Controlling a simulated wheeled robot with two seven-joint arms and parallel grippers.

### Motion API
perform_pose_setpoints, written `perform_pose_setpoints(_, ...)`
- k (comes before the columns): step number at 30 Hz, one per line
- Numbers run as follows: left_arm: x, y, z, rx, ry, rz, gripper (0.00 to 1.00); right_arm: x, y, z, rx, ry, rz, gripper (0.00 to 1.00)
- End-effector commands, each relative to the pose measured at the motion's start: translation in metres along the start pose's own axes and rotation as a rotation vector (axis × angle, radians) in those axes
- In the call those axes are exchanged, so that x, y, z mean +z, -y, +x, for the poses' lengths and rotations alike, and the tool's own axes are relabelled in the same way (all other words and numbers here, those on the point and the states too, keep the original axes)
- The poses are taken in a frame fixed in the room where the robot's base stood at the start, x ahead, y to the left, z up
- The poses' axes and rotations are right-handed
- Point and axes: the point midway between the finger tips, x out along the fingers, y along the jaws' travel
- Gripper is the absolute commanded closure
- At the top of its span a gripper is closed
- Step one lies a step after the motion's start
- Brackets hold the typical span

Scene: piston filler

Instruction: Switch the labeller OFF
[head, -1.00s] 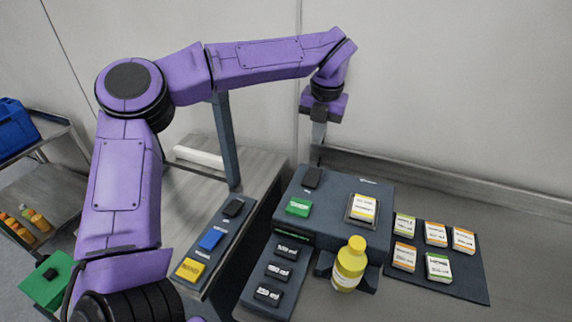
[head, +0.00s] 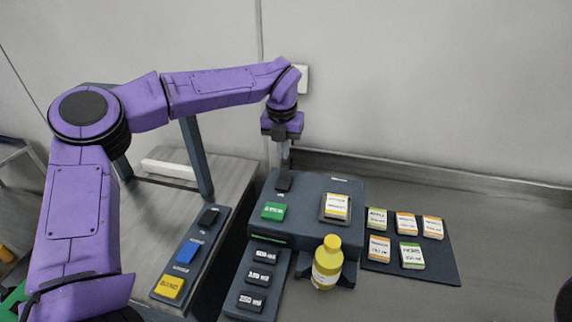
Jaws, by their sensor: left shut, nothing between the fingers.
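The labeller (head: 310,222) is a dark blue-grey box on the bench, near the middle of the head view. On its top are a small black switch (head: 284,181) at the back left, a green button (head: 273,211) and a raised pad with a white-and-yellow label (head: 336,206). My left gripper (head: 284,165) points straight down, shut and empty, its fingertips at the black switch's back end. I cannot tell whether they touch it. The marking by the switch is too small to read. My right gripper is not in view.
A yellow bottle (head: 327,264) stands against the labeller's front. Three black size buttons (head: 258,277) lie left of it. A panel with black, blue and yellow buttons (head: 184,252) is further left. A dark mat (head: 440,262) with several label stacks is right. The wall is close behind.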

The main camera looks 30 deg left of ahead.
Motion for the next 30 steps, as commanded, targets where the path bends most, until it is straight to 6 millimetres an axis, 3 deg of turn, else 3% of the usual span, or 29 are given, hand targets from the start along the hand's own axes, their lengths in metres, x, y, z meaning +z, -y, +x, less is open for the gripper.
perform_pose_setpoints(6, 0.0, 0.0, 0.042, 0.001, -0.003, 0.002, 1.0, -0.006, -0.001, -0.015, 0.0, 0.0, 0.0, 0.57)
perform_pose_setpoints(12, 0.0, 0.0, 0.066, 0.001, -0.001, 0.0, 1.0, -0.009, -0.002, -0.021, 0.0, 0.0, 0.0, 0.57)
perform_pose_setpoints(23, 0.0, 0.0, 0.071, 0.0, 0.001, 0.001, 1.0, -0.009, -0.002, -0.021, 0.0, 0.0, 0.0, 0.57)
perform_pose_setpoints(27, -0.001, 0.0, 0.083, 0.0, 0.0, 0.001, 1.0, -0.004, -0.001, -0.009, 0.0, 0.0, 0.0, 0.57)
perform_pose_setpoints(30, 0.0, 0.002, 0.079, 0.001, -0.001, 0.005, 1.0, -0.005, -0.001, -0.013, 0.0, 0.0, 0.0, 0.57)
